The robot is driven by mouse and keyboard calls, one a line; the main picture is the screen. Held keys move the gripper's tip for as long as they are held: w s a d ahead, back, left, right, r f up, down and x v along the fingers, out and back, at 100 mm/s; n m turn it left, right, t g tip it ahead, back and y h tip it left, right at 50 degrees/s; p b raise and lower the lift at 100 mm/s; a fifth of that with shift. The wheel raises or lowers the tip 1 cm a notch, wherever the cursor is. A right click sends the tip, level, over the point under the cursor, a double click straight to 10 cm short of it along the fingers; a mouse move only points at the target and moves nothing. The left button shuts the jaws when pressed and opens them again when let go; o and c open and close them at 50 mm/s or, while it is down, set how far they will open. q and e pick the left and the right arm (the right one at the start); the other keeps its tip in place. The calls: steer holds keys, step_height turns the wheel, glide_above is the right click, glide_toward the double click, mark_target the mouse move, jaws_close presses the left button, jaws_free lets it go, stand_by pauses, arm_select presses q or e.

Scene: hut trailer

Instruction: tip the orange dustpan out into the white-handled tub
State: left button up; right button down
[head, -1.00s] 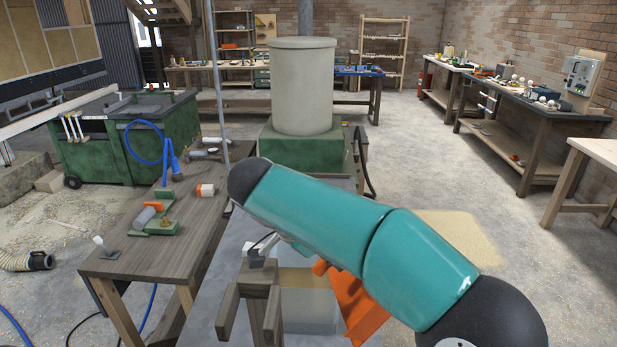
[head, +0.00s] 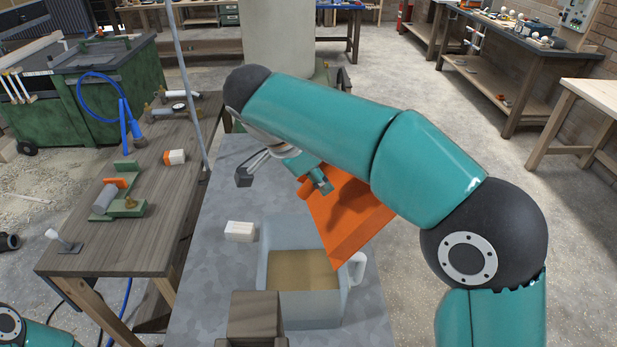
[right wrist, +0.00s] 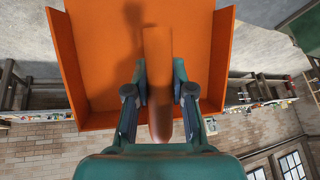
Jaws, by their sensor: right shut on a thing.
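My right gripper (head: 312,182) is shut on the handle of the orange dustpan (head: 348,222). In the right wrist view the handle (right wrist: 158,85) sits between the two fingers, with the wide pan (right wrist: 100,60) beyond them. The dustpan is tilted, its wide edge low at the back right of the tub (head: 268,245); whether they touch I cannot tell. The tub is clear grey, with a white handle (head: 357,268) on its right side and tan material inside. No loose material shows on the visible pan face. My left gripper is out of view.
The tub stands on a grey metal-topped table (head: 215,290). A white block (head: 240,231) lies left of it, and a brown wooden piece (head: 255,315) stands in front. A wooden bench (head: 120,245) with tools is at the left.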

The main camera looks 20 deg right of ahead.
steer(key=d+y, duration=0.1)
steer(key=d, duration=0.1)
steer(key=d+r+y, duration=0.1)
steer(key=d+y, duration=0.1)
steer(key=d, duration=0.1)
steer(key=d+y, duration=0.2)
steer(key=shift+s+d+r+m+b, duration=0.1)
steer(key=shift+d+r+m+b, duration=0.2)
steer(key=shift+d, duration=0.05)
steer(key=d+y, duration=0.1)
steer(key=d+r+y+p, duration=0.1)
steer(key=shift+d, duration=0.3)
steer(key=d+y+p, duration=0.2)
steer(key=y, duration=0.1)
steer(key=shift+d, duration=0.15)
steer(key=shift+s, duration=0.15)
